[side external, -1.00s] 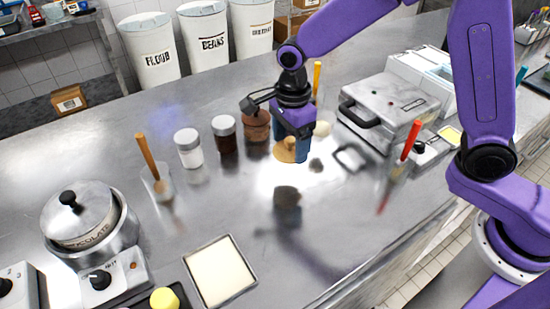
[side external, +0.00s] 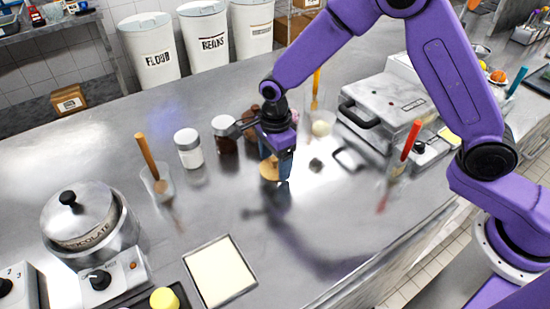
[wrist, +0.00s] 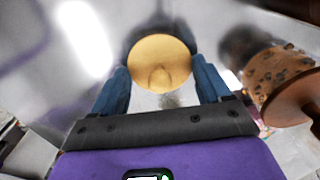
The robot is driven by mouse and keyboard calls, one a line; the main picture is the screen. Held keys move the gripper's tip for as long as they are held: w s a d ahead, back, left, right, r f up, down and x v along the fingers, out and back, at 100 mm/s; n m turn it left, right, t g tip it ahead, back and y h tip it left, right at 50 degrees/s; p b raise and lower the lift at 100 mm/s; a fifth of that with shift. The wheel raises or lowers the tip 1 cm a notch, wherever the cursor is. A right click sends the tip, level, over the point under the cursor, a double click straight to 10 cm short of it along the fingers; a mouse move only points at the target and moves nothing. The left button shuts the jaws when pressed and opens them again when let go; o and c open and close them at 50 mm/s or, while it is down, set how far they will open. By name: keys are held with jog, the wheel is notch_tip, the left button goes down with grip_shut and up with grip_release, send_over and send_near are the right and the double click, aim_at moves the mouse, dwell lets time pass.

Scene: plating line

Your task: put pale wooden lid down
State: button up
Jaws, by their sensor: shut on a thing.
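The pale wooden lid (side external: 268,171) is a round tan disc with a knob. My gripper (side external: 276,166) is shut on it, pointing down over the metal counter (side external: 330,215).
A dark jar (side external: 224,138) and a white jar (side external: 188,152) stand to the left. A brown speckled container (wrist: 280,72) is close on the right in the wrist view. A waffle-iron-like appliance (side external: 385,103) stands right. A cream-filled tray (side external: 220,271) lies in front. The counter's middle is clear.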

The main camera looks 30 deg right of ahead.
jog(key=shift+f, duration=0.15)
jog(key=o, duration=1)
notch_tip(320, 180, up, 12)
jog(key=shift+r, duration=0.15)
